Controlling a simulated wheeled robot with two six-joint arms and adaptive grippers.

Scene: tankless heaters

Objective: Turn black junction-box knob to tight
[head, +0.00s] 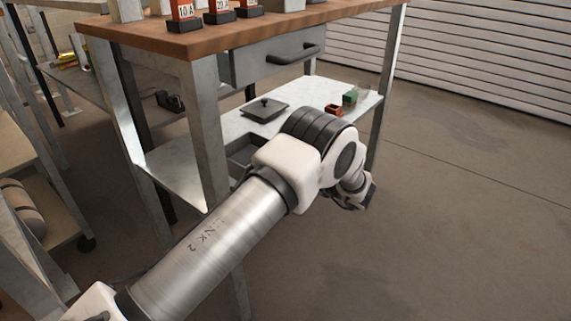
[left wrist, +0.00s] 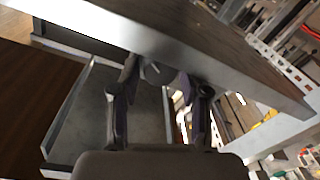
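A dark flat square plate with a small black knob (head: 264,104) on top lies on the lower shelf of the workbench in the head view. I cannot tell for sure whether it is the junction box. My left arm crosses the head view, and its gripper (head: 352,203) is small and partly hidden at the wrist, in front of the shelf and to the right of the plate. In the left wrist view the two fingers of my left gripper (left wrist: 160,88) stand apart. A dark rounded shape (left wrist: 156,72) shows between them; contact is unclear. My right gripper is not in view.
The workbench has a wooden top (head: 200,42), a drawer handle (head: 295,55) and metal legs. On its lower shelf (head: 185,165) are a red box (head: 333,109) and a green box (head: 349,98). A grey tray (left wrist: 85,125) is near the fingers. Open floor lies right.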

